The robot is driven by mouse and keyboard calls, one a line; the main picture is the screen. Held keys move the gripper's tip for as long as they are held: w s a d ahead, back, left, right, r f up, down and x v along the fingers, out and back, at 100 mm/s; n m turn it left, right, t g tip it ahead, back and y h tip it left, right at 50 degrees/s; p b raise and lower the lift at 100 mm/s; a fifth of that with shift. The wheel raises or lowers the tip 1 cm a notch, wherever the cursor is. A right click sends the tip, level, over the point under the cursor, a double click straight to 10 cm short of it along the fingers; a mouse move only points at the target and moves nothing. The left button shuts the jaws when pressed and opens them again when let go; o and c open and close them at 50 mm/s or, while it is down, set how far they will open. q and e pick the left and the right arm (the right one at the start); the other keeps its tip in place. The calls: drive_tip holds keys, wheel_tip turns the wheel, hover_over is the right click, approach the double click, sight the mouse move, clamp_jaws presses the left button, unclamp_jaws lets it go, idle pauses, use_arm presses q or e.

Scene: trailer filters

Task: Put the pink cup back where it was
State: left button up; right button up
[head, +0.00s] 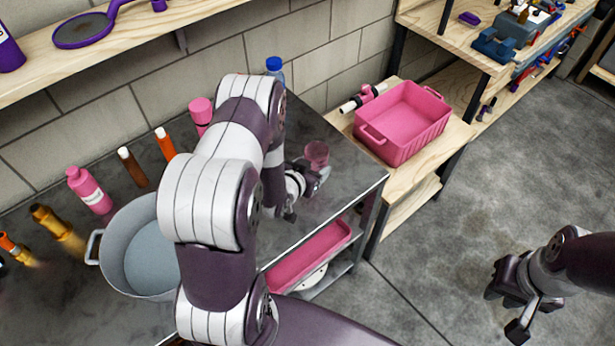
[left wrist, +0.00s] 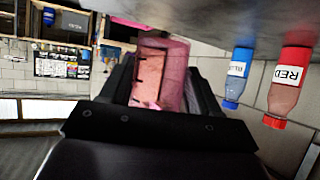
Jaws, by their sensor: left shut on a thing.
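The pink cup (head: 317,153) is at the right end of the dark metal table (head: 345,186), in the grip of my left gripper (head: 307,178). In the left wrist view the translucent pink cup (left wrist: 163,75) sits between the two dark fingers of my left gripper (left wrist: 165,85), which are shut on it. Whether the cup touches the tabletop I cannot tell. My right gripper (head: 511,308) hangs over the floor at the lower right with nothing visible in it; its finger gap is unclear.
A pink bin (head: 405,122) stands on a wooden bench right of the table. A grey pot (head: 140,245) and several bottles, one pink (head: 88,190), stand on the table's left. A blue bottle (head: 275,68) is behind my left arm. A pink tray (head: 310,255) lies on the lower shelf.

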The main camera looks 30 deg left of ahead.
use_arm(q)
drive_tip(key=a+f, duration=0.1)
drive_tip(key=a, duration=0.1)
drive_tip(key=a+f, duration=0.1)
drive_tip(key=shift+a, duration=0.35)
wheel_tip(320, 180, down, 4)
drive_tip(key=shift+r, duration=0.2)
drive_tip(key=shift+a+f, duration=0.2)
drive_tip(key=shift+f, duration=0.2)
drive_tip(key=shift+f, duration=0.2)
drive_tip(key=o, duration=1.4)
